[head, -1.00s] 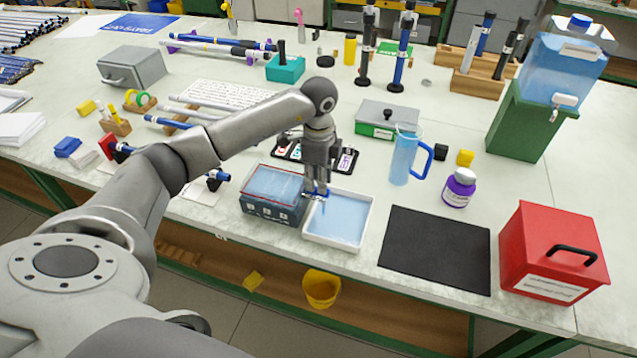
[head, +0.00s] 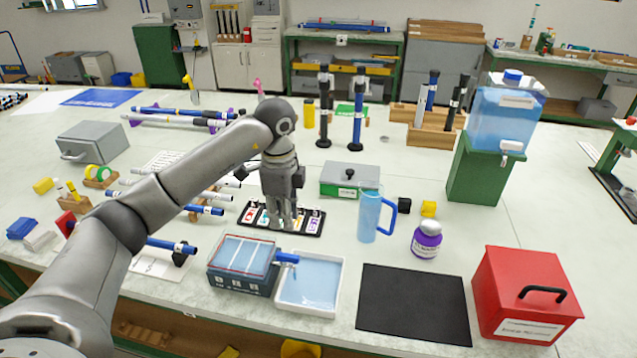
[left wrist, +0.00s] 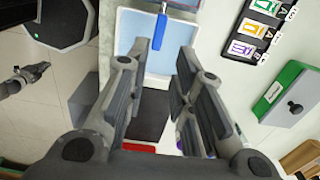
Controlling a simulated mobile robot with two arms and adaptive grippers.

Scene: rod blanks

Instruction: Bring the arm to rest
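My left gripper (head: 284,222) points down above the black card tray (head: 258,229), behind the white tray. In the left wrist view my left gripper (left wrist: 166,60) has its two fingers apart, with nothing between them. A short blue piece (head: 287,258) lies at the border of the blue-topped box (head: 238,282) and the white tray (head: 312,309); in the left wrist view the blue piece (left wrist: 160,38) shows beyond the fingertips. What looks like my right gripper (left wrist: 28,78) shows small at the left of the wrist view; its fingers cannot be made out.
The black mat (head: 412,303) is bare. The red box (head: 526,293) stands at the front right. Blue-ended rods (head: 163,244) lie near my left forearm.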

